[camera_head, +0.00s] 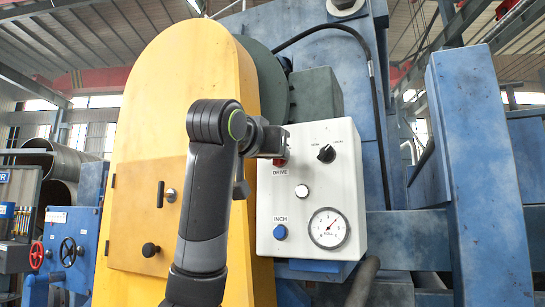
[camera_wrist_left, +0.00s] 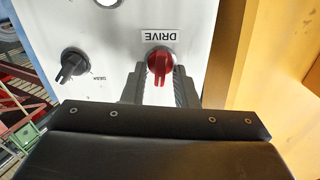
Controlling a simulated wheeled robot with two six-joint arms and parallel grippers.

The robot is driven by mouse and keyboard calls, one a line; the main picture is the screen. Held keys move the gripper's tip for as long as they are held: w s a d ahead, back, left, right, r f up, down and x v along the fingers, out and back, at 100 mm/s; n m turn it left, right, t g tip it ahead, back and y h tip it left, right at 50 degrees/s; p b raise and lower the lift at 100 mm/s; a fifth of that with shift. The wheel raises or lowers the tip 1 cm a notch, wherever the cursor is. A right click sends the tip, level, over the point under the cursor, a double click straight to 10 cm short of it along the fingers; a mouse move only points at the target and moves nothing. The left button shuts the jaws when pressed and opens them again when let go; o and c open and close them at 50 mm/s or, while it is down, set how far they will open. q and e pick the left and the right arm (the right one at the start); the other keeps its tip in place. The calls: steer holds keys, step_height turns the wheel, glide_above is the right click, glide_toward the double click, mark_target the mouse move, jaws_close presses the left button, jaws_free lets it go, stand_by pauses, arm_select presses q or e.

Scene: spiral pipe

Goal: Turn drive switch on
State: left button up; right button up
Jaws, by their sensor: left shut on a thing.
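The red drive switch (camera_wrist_left: 159,62) is on a white control box (camera_head: 341,190), by a label reading DRIVE, upside down in the wrist view. In the head view only a sliver of the red switch (camera_head: 280,163) shows under my gripper. My left gripper (camera_head: 276,146) reaches the box's upper left. In the left wrist view its two dark fingers (camera_wrist_left: 158,88) stand on either side of the red knob, shut on it. The knob's grip runs roughly up and down in that view. My right gripper is in neither view.
The box also carries a black selector knob (camera_head: 326,153), a pale round button (camera_head: 302,191), a blue INCH button (camera_head: 280,232) and a dial gauge (camera_head: 328,228). A yellow cabinet (camera_head: 140,195) stands left and a blue post (camera_head: 482,170) right.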

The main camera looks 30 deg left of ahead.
arm_select(q)
steer(key=shift+d+m+b, duration=0.2)
steer(key=shift+m+b, duration=0.1)
steer(key=shift+m, duration=3.6)
steer(key=shift+f, duration=0.1)
steer(key=o, duration=0.6)
steer(key=shift+o, duration=0.2)
steer(key=shift+s, duration=0.1)
